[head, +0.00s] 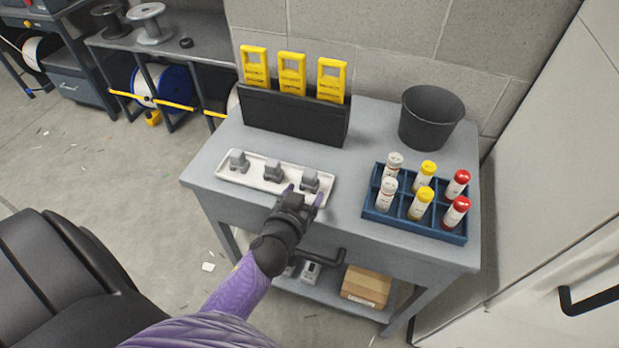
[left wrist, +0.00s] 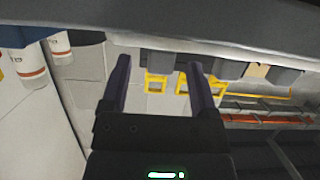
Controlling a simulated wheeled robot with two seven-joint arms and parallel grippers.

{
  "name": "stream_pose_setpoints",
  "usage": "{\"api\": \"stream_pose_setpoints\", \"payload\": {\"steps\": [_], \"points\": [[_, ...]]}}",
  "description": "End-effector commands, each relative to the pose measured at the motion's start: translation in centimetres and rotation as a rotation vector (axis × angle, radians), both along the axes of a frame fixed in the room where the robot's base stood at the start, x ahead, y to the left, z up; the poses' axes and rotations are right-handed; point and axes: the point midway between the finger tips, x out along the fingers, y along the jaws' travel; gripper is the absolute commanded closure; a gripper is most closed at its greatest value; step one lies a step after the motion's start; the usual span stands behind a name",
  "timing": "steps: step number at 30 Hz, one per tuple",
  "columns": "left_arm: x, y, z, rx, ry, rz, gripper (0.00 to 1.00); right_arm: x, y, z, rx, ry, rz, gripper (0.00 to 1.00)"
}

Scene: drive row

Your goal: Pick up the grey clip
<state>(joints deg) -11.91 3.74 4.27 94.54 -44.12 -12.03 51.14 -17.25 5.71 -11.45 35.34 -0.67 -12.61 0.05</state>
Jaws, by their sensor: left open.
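Three grey clips stand in a row in a white tray on the grey bench: a left one (head: 238,161), a middle one (head: 273,171) and a right one (head: 310,180). My left gripper (head: 304,195) is open and empty, at the tray's near right edge. Its purple fingertips are just on the near side of the right clip, and no contact shows. The white tray (head: 225,174) is partly covered by the gripper. The left wrist view shows the open fingers (left wrist: 158,68) apart, with grey blocks beyond them that I cannot clearly identify. My right gripper is not in view.
A black holder (head: 295,121) with three yellow devices stands behind the tray. A dark bucket (head: 431,117) is at the back right. A blue rack (head: 452,235) of capped bottles stands to the right. Bare bench lies between tray and rack.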

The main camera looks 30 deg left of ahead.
Motion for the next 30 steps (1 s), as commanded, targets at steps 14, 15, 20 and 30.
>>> {"api": "stream_pose_setpoints", "payload": {"steps": [14, 15, 20, 30], "points": [[3.9, 1.2, -1.2, 0.001, 0.001, 0.001, 0.28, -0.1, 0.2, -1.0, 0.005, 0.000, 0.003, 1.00], [3.9, 1.2, -1.2, 0.001, 0.001, 0.001, 0.36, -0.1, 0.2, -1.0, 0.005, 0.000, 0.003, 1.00], [3.9, 1.2, -1.2, 0.001, 0.001, 0.001, 0.70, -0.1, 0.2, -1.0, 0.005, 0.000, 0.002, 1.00], [3.9, 1.2, -1.1, 0.001, 0.000, 0.001, 1.00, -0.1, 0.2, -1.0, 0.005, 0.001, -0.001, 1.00]]}}
